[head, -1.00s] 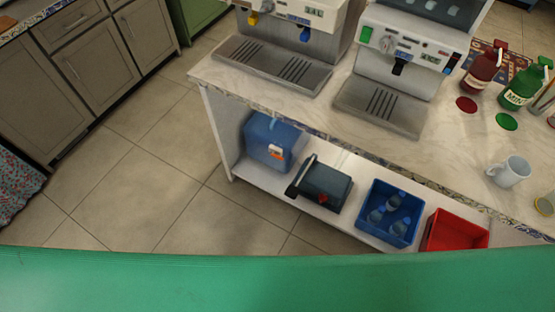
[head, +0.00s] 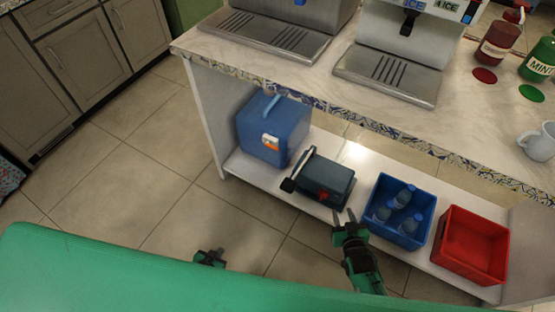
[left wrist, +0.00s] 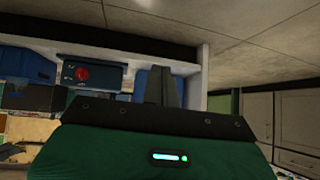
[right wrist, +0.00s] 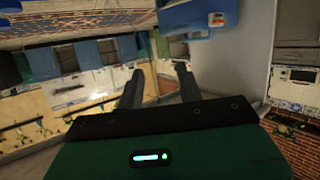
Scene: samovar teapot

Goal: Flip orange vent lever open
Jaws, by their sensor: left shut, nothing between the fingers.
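The blue container (head: 270,130) stands at the left end of the low shelf. A small white and orange part, probably the vent lever (head: 271,144), is on its front face; its exact position is too small to tell. In the right wrist view, the blue container (right wrist: 185,15) and its orange part (right wrist: 218,17) are at the top, beyond the fingertips. My left gripper (head: 209,254) is shut and empty, low in front of the shelf. Its closed fingers show in the left wrist view (left wrist: 160,85). My right gripper (head: 344,216) is open and empty, apart from the container, near the dark box.
A dark box (head: 325,179) with a red knob and black handle stands right of the container. A blue crate of bottles (head: 399,236) and a red bin (head: 470,250) follow. The counter (head: 300,80) overhangs the shelf.

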